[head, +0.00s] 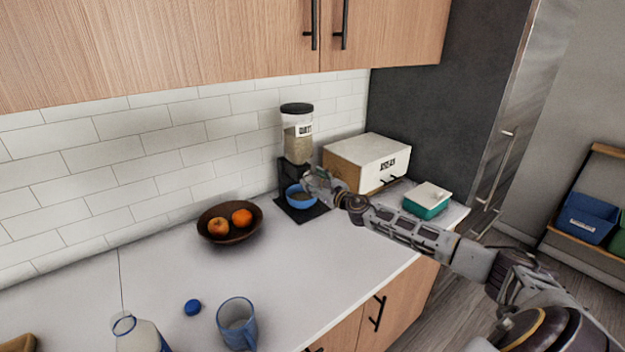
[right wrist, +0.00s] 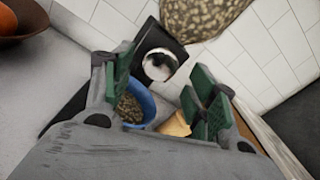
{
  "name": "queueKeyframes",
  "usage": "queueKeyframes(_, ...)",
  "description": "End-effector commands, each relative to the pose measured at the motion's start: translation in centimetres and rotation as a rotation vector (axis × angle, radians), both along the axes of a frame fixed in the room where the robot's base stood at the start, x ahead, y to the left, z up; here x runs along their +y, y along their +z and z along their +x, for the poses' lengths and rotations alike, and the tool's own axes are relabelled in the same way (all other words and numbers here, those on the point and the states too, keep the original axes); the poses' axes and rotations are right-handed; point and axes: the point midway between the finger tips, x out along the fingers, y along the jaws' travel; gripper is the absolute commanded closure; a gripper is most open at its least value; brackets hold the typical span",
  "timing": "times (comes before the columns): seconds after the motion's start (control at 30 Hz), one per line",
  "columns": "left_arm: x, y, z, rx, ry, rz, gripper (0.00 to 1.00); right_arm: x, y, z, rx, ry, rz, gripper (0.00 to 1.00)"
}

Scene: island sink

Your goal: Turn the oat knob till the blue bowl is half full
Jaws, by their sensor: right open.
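The oat dispenser (head: 298,148) stands against the tiled wall, with a dark lid and oats in its clear hopper. In the right wrist view the hopper (right wrist: 205,12) shows at the top. A pale round part (right wrist: 157,65) sits on its black body; I cannot tell whether it is the knob. The blue bowl (head: 297,201) stands under the dispenser. The right wrist view shows oats in the bowl (right wrist: 137,106), partly hidden by a finger; the exact level is unclear. My right gripper (head: 314,182) is open in front of the dispenser, above the bowl. My left gripper is out of view.
A white-topped box (head: 368,156) and a teal container with a white lid (head: 428,199) stand right of the dispenser. A fruit bowl (head: 229,229) is to its left. A blue mug (head: 237,322), a blue cap (head: 193,307) and a bottle (head: 138,335) are nearer. The middle counter is clear.

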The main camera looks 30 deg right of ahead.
Motion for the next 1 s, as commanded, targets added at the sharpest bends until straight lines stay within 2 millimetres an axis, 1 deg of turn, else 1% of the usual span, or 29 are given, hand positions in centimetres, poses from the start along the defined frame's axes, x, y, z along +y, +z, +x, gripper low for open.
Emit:
queueKeyframes(0.27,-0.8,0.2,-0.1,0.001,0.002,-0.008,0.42,0.2,0.1,1.0,0.000,0.001,0.001,0.42)
queueKeyframes(0.63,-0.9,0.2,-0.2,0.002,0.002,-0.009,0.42,0.2,0.0,1.1,0.001,0.002,0.000,0.42)
queueKeyframes(0.9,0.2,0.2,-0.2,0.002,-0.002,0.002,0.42,0.2,0.0,1.1,0.001,0.002,0.000,0.77)
queueKeyframes(1.0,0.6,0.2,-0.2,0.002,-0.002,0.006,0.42,0.2,0.0,1.1,0.001,0.002,0.000,0.88)
